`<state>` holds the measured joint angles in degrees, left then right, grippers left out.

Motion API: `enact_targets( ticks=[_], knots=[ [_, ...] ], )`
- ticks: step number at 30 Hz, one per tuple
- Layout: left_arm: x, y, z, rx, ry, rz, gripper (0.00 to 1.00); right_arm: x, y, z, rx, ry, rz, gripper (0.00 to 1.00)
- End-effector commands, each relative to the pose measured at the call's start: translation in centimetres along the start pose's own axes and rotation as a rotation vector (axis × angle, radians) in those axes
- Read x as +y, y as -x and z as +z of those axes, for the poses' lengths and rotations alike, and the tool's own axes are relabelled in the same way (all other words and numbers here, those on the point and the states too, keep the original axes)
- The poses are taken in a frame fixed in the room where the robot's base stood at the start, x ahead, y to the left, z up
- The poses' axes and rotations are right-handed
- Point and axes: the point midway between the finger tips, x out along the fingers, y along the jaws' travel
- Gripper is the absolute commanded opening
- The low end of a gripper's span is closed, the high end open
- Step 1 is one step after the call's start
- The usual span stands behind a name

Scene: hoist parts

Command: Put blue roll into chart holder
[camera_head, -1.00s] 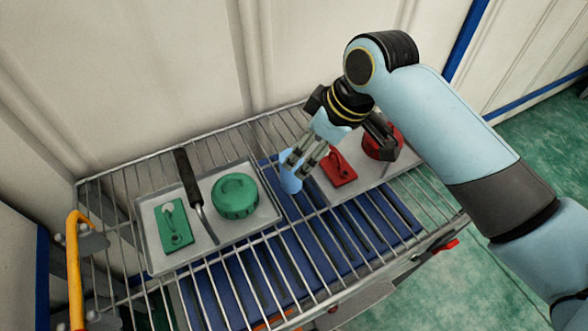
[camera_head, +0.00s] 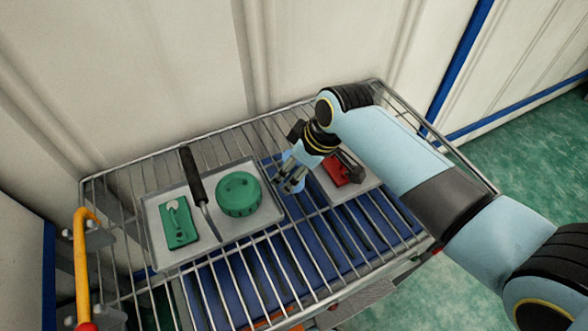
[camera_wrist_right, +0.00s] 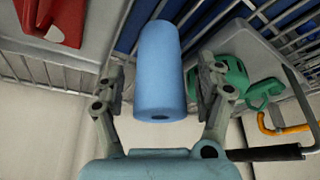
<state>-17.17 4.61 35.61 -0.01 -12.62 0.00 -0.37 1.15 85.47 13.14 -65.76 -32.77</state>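The blue roll (camera_wrist_right: 158,70) shows in the right wrist view, with its near round end toward the camera. My right gripper (camera_wrist_right: 162,88) is open, with one finger on each side of the roll and a visible gap on both sides. In the head view, my right gripper (camera_head: 291,182) is low over the middle of the wire rack, between the two trays. There the roll is hard to tell apart from the light blue gripper. I cannot make out a chart holder in either view. My left gripper is not in view.
The left tray (camera_head: 152,232) on the wire rack holds a green round part (camera_head: 238,192), a green plate (camera_head: 179,222) and a black-handled tool (camera_head: 192,175). A red part (camera_head: 345,168) lies in the right tray (camera_head: 366,188), partly behind my arm. A wall stands behind.

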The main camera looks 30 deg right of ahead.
Motion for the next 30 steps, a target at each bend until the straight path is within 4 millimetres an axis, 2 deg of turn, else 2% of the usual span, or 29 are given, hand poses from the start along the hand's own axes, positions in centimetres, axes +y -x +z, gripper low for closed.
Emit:
enact_targets(
  ticks=[2,15,24,30],
  knots=[
    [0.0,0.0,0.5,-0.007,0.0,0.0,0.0,0.0,0.0,0.0,0.0,0.0,0.0,0.6],
    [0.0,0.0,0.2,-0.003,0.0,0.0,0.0,0.0,0.0,0.0,0.0,0.0,0.0,0.04],
    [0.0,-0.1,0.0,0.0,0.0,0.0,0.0,0.0,0.5,-0.2,0.0,0.0,0.0,0.04],
    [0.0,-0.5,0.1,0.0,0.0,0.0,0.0,0.1,2.9,-1.3,0.004,0.002,0.003,0.04]
  ],
)
